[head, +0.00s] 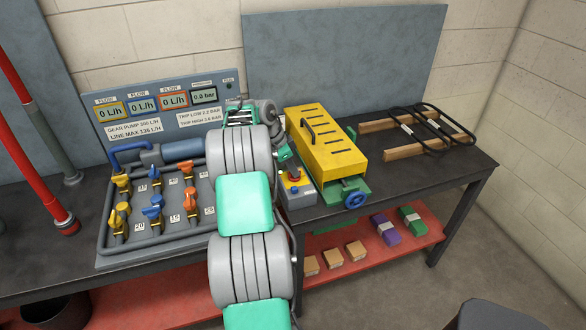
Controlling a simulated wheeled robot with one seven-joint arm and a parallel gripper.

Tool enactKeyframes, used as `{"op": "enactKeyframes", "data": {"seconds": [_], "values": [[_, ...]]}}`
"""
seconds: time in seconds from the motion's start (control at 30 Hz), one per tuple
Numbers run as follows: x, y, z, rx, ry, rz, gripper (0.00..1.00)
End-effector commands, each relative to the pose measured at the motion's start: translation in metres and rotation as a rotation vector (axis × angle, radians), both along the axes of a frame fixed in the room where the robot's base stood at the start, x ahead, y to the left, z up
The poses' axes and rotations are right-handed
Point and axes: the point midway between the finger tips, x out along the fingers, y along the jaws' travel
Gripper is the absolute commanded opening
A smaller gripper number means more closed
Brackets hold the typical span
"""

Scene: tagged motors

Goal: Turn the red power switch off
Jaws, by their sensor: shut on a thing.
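The red power switch (294,173) sits on a yellow plate on top of a small grey box (300,198), at the bench's front edge near the middle of the head view. My arm reaches up from the bottom and bends over to the right. My gripper (288,164) points down at the switch and is shut on it. The fingers are small and partly hidden by my wrist, and the switch's exact angle is too small to tell.
A yellow slotted cover (326,140) with a handle and a blue handwheel (355,199) stand close right of the box. A manifold with blue, yellow and orange valves (152,205) lies left of my arm. Wooden bars (415,150) with black loops lie at the right.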

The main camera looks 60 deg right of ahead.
Motion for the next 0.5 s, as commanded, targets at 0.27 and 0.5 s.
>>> {"op": "enactKeyframes", "data": {"seconds": [0.27,0.5], "values": [[0.0004,0.0002,-0.0001,0.000,0.000,0.003,0.00],[-0.0001,0.0005,-0.0017,0.000,0.000,0.051,0.00]]}}
